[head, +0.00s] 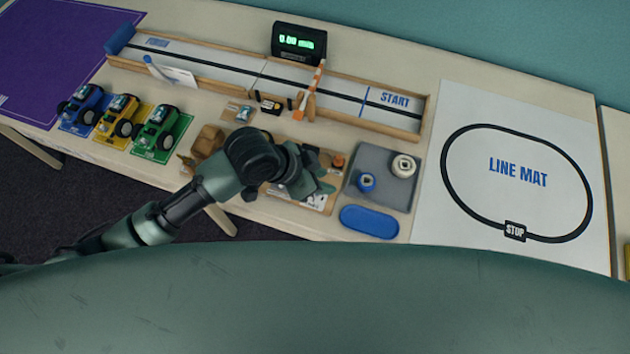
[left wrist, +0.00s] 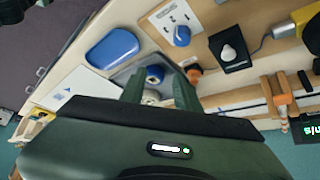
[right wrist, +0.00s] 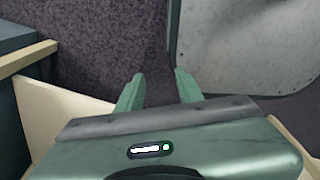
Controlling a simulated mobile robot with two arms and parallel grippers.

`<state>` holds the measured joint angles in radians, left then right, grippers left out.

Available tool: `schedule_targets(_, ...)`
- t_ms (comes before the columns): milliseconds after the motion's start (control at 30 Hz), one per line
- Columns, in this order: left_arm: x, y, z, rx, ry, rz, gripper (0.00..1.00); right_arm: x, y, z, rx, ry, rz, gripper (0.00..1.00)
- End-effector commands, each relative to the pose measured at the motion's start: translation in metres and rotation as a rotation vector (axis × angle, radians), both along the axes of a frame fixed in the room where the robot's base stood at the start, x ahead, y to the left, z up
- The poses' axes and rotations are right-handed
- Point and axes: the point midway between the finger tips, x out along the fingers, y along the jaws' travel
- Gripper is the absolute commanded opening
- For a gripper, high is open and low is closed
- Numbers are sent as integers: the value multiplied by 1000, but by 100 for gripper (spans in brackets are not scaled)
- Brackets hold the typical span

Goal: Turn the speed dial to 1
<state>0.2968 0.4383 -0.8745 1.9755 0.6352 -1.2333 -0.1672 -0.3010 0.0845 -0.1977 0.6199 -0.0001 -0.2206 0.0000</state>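The speed dial looks to be the blue knob (left wrist: 182,36) on a white scale plate (left wrist: 165,22) with small marks, fixed to a wooden board. Its setting is too small to read. In the head view my left gripper (head: 325,188) is over this board and hides the knob; part of the white plate (head: 316,202) shows below it. My left gripper also shows in the left wrist view (left wrist: 160,88), its fingers apart and empty, off to one side of the knob. My right gripper (right wrist: 158,90) is open and empty above the dark floor.
A white knob on a black block (left wrist: 229,52) and an orange knob (left wrist: 195,72) are beside the dial. A grey tray (head: 385,155) with blue and white rolls and a blue oval tray (head: 368,222) are to the right. The track (head: 330,95) lies behind.

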Motion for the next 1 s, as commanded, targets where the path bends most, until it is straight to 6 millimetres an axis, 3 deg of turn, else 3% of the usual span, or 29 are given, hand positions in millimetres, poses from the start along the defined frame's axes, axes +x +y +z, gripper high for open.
schedule_targets(200,11,24,4,126,6,-210,32,1,8,6,10,-2,0,36)
schedule_targets(433,15,44,1,182,34,-264,32,1,11,7,13,-2,1,36)
schedule_targets(1000,19,17,-66,183,37,-264,32,2,3,15,3,-2,2,36)
